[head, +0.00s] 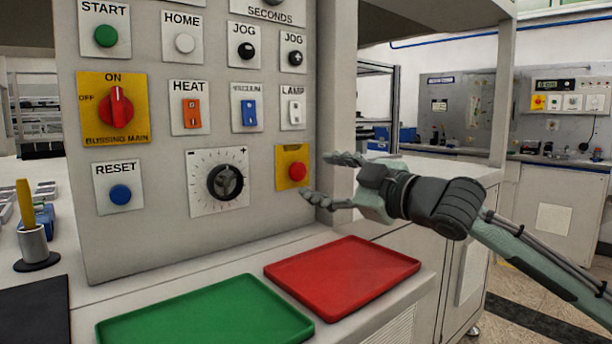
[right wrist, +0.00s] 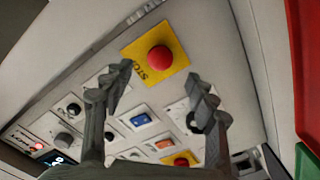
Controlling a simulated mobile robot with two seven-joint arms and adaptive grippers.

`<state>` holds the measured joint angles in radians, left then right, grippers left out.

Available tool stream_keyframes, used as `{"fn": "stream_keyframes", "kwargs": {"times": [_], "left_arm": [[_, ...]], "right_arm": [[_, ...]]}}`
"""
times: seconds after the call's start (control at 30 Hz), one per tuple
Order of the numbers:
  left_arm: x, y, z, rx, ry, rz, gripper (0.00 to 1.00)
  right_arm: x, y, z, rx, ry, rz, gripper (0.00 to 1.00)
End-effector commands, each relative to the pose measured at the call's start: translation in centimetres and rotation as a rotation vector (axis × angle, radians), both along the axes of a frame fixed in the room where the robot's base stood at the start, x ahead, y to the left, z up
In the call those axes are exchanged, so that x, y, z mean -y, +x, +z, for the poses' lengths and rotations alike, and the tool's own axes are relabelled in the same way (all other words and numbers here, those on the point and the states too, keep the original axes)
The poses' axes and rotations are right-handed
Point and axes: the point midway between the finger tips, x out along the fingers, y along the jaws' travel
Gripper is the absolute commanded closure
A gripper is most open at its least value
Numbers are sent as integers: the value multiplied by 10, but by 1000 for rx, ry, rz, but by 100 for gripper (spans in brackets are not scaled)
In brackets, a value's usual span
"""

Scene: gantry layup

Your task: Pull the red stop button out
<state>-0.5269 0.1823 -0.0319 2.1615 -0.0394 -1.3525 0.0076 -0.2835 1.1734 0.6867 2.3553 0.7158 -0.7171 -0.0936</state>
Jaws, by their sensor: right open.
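The red stop button (head: 297,171) sits on a yellow plate (head: 284,156) at the lower right of the grey control panel. In the right wrist view the round red button (right wrist: 160,59) shows whole, with "STOP" lettering partly visible on its plate. My right gripper (head: 320,178) is open and empty, just right of the button, with one finger higher and one lower. In the right wrist view the fingers (right wrist: 158,85) appear below the button, one to each side, and do not appear to touch it. My left gripper is not in view.
The panel has a dial (head: 225,181), a blue reset button (head: 120,195) and several switches left of the stop button. A red tray (head: 343,275) and a green tray (head: 207,314) lie on the counter below. A grey panel post (head: 337,85) stands close above the gripper.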

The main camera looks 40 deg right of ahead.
Motion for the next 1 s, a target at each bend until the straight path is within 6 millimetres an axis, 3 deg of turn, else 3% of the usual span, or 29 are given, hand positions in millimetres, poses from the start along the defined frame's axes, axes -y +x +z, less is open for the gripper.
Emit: {"fn": "stream_keyframes", "kwargs": {"times": [0.23, 0.4, 0.9, 1.0], "left_arm": [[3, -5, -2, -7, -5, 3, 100], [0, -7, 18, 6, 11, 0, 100], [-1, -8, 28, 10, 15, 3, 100], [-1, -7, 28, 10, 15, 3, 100]], "right_arm": [[-3, 41, -1, -1, -9, -1, 42], [-3, 54, -2, -1, -6, -3, 42], [-4, 62, 0, -1, 0, -1, 42], [-4, 62, 0, -1, 0, -1, 55]]}}
